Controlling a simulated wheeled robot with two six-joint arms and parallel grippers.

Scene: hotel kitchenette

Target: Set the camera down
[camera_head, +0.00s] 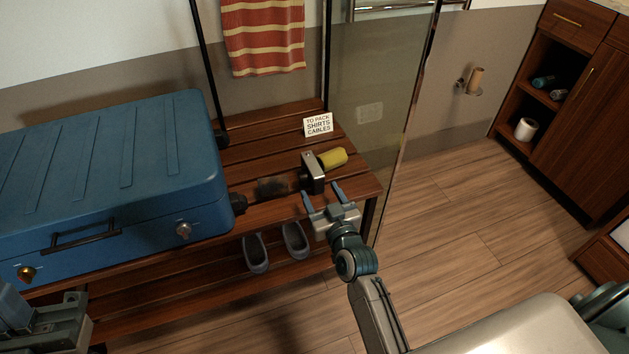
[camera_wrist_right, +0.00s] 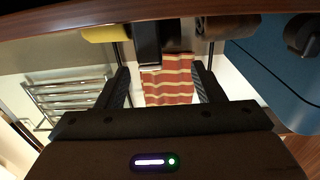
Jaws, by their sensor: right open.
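The camera (camera_head: 313,173), a small silver and black block, stands on the wooden slatted bench (camera_head: 262,150) to the right of the blue suitcase. My right gripper (camera_head: 323,197) is open and empty, with its fingertips just short of the camera on the near side. In the right wrist view the dark camera (camera_wrist_right: 158,40) shows beyond the spread fingers (camera_wrist_right: 160,76), apart from them. Part of my left gripper (camera_head: 45,322) shows at the lower left corner; its fingers cannot be made out clearly.
A yellow roll (camera_head: 333,158) and a brown roll (camera_head: 276,186) lie on either side of the camera. The blue suitcase (camera_head: 110,170) fills the bench's left. A sign card (camera_head: 318,125) stands behind. Grey slippers (camera_head: 256,254) sit below. A glass panel (camera_head: 375,110) rises at right.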

